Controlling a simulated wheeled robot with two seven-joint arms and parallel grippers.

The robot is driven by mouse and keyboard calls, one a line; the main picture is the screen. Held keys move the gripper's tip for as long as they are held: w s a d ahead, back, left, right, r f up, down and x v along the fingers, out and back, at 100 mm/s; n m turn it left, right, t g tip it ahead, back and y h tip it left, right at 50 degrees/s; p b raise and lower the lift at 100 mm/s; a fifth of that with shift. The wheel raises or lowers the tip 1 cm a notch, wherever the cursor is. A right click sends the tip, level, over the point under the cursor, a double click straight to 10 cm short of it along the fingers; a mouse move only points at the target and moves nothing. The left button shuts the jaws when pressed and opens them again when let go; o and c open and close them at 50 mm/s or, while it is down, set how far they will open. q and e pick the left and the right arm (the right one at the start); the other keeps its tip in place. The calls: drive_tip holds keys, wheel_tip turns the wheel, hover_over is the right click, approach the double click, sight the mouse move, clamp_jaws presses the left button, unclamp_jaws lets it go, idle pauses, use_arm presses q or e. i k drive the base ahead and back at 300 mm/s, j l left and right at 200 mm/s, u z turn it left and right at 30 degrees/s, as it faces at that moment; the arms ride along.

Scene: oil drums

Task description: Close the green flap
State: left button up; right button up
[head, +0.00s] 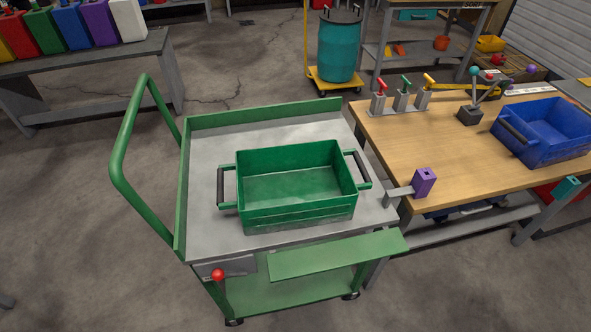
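The green flap (340,254) is a long flat panel at the near right side of a green cart with a grey top (210,190). It lies folded down and outward, below the level of the cart top, not upright like the green rims at the left and back. A red ball knob (218,274) sits by a grey plate at the cart's near left corner. A green bin (297,215) with dark handles stands on the cart top, and it looks empty. Neither of my grippers is in view.
The cart's green push handle (118,150) rises at the left. A wooden workbench (445,150) stands close on the right, with a purple block (424,183), toggle clamps and a blue bin (545,133). A teal drum (340,50) stands behind. The floor at the near left is clear.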

sight(292, 264)
drive_tip(key=i+j, duration=0.15)
drive_tip(key=j, duration=0.3)
drive_tip(key=i+j+z, duration=0.1)
drive_tip(key=j, duration=0.35)
drive_tip(key=i+j+z, duration=0.1)
drive_tip(key=j, duration=0.35)
drive_tip(key=i+j, duration=0.15)
drive_tip(key=j, duration=0.3)
